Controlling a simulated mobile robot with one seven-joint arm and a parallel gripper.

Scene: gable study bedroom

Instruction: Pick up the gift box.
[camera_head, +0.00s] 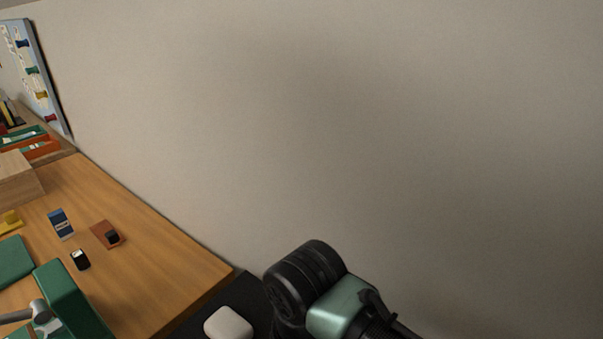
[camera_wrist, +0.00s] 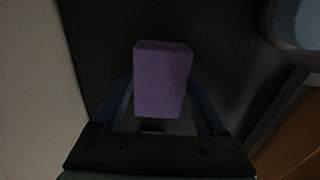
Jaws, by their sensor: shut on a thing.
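The gift box (camera_wrist: 162,82) is a plain purple block in the middle of the wrist view. My gripper (camera_wrist: 161,88) is shut on it, with one dark blue finger on each side. The box stands out past the fingers over a dark surface (camera_wrist: 100,30); I cannot tell whether it touches that surface. In the head view only my arm shows at the bottom, and the gripper and the box are out of sight.
A pale wall (camera_head: 330,130) rises close behind my arm. A wooden desk (camera_head: 165,265) on the left holds a blue card (camera_head: 61,224), a brown pad (camera_head: 103,235) and green items. A white rounded thing (camera_head: 228,324) sits on a dark surface beside my arm.

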